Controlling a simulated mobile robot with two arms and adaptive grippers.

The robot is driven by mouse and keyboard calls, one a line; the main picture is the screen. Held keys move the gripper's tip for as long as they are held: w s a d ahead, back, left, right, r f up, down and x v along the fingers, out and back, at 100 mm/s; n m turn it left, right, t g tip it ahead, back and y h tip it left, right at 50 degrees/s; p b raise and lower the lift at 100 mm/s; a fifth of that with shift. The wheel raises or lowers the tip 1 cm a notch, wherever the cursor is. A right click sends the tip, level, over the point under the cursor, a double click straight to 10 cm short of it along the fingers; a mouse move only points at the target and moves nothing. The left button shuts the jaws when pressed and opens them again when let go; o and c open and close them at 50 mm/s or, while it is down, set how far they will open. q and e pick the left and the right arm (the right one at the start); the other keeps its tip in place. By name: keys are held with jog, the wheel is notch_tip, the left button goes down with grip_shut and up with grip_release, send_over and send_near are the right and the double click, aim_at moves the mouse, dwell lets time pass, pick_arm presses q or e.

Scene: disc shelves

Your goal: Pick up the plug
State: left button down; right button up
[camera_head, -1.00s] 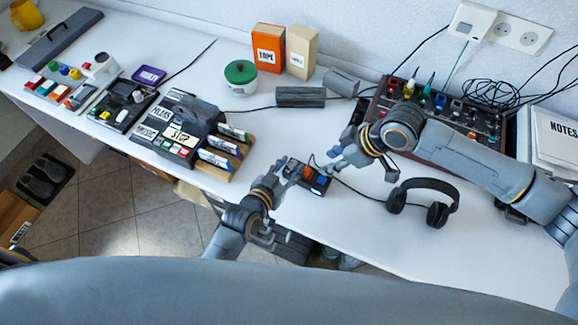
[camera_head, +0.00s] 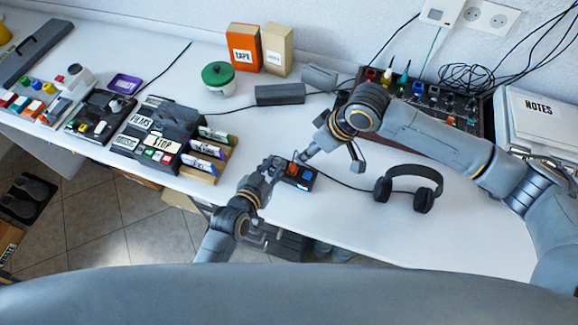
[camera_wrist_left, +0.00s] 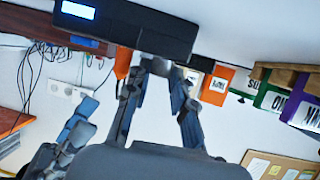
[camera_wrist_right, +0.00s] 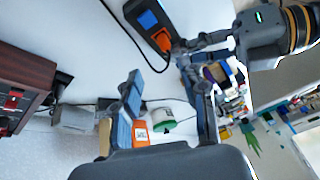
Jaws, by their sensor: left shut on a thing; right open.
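A small black device (camera_head: 300,179) with a blue screen and an orange part lies at the front of the white table. It also shows in the right wrist view (camera_wrist_right: 147,18) and at the top of the left wrist view (camera_wrist_left: 125,25). My left gripper (camera_head: 277,166) is shut on the device's edge, close to the orange part. My right gripper (camera_head: 306,155) is open just behind the device, with its fingers apart in the right wrist view (camera_wrist_right: 168,95). A thin black cable (camera_head: 345,186) runs from the headphones toward the device.
Black headphones (camera_head: 410,187) lie to the right. A mixer panel (camera_head: 440,107) with cables stands behind my right arm. The table's front edge is close.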

aim_at(292, 165)
jog(key=a+r+m+g+h, duration=0.1)
jog(key=a+r+m+h, duration=0.1)
jog(key=m, duration=1.2)
jog(key=a+r+m+g+h, duration=0.1)
jog(key=a+m+h, duration=0.15)
jog(key=m, duration=1.15)
jog(key=shift+m, duration=0.3)
jog(key=f, duration=0.5)
jog(key=shift+d+f, duration=0.2)
jog(key=shift+f, duration=0.15)
jog(key=shift+w+a+f, duration=0.1)
jog(key=shift+w+f, duration=0.05)
jog(key=shift+f, duration=1.35)
jog(key=shift+w+a+f, duration=0.1)
jog(key=shift+f, duration=1.35)
grip_shut()
